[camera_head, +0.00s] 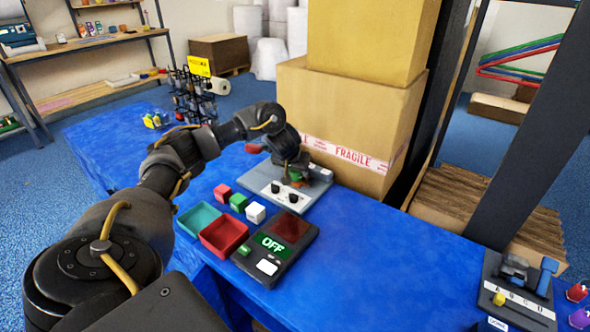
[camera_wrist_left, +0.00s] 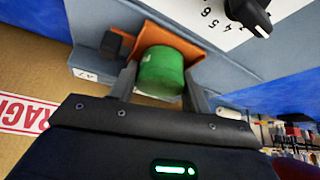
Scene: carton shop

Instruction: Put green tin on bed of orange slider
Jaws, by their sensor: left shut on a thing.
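The green tin (camera_wrist_left: 160,74) is between the two fingers of my left gripper (camera_wrist_left: 161,80), which is shut on it. In the left wrist view the orange slider (camera_wrist_left: 184,42) is right behind the tin, its orange plate showing around the tin's far end. Whether the tin touches the slider's bed cannot be told. In the head view my left gripper (camera_head: 297,175) is over the back of the grey panel (camera_head: 258,186), and its wrist hides most of the slider. My right gripper is not in view.
The panel carries black dials (camera_head: 294,177). Stacked cartons (camera_head: 340,130) stand close behind it. In front are coloured cubes (camera_head: 238,202), a teal tray (camera_head: 186,216), a red tray (camera_head: 213,248) and a device reading OFF (camera_head: 272,245).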

